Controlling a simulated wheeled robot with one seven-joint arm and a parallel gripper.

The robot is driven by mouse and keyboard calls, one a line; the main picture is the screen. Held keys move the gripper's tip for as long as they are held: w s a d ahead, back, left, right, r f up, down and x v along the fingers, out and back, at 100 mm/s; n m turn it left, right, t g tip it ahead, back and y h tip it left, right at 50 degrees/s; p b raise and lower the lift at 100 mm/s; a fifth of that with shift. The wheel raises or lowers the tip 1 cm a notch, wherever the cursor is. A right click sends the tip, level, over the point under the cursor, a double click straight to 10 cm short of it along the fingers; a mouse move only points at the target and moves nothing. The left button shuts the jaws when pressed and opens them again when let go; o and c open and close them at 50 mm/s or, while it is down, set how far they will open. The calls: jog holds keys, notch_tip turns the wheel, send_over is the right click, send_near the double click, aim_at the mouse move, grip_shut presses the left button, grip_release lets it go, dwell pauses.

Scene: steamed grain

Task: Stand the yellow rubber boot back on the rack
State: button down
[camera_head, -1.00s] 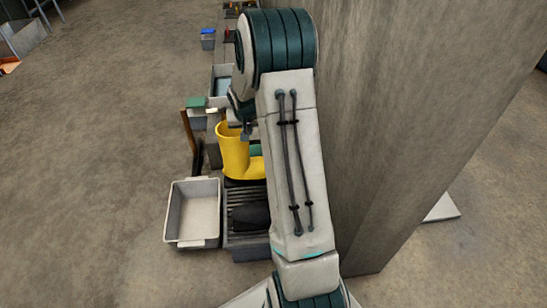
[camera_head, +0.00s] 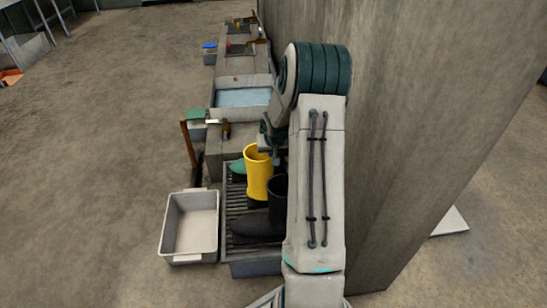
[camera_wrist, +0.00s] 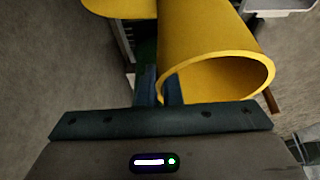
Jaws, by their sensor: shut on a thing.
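The yellow rubber boot (camera_head: 258,178) is upright at the slatted rack (camera_head: 236,208) in the head view, its open top facing up. In the wrist view the boot (camera_wrist: 205,30) fills the upper middle, with its round opening towards the camera. My gripper (camera_wrist: 158,88) is shut on the rim of the boot's shaft; in the head view it shows beside the boot top, partly behind my arm. Whether the sole touches the slats is hidden.
A black boot (camera_head: 262,222) stands on the rack in front of the yellow one. A green thing (camera_head: 237,169) is just left of the yellow boot. An empty pale bin (camera_head: 190,225) is left of the rack. A water basin (camera_head: 243,96) lies behind, and a concrete wall (camera_head: 410,130) rises at right.

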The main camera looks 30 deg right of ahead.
jog(key=shift+f, duration=0.1)
jog(key=c, duration=1.6)
grip_release()
jog(key=shift+f, duration=0.1)
